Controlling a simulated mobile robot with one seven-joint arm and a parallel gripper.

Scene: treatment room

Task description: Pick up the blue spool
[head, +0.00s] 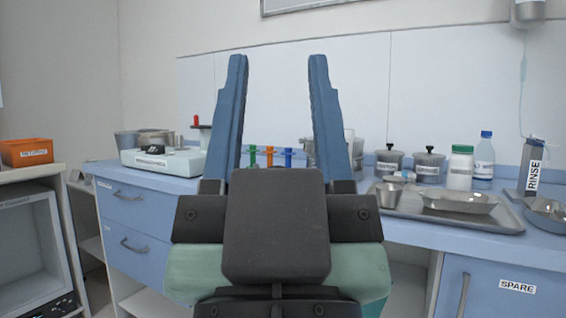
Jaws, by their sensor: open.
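My gripper (278,62) is in the middle of the head view, its two long blue fingers pointing up and wide apart. It is open, with nothing between the fingers but the view of the counter behind. My gripper and arm hide part of the counter.
The blue counter (405,231) holds a white device (163,162) at left and a metal tray (440,217) with a steel dish (458,203) at right. An orange box (27,153) is far left.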

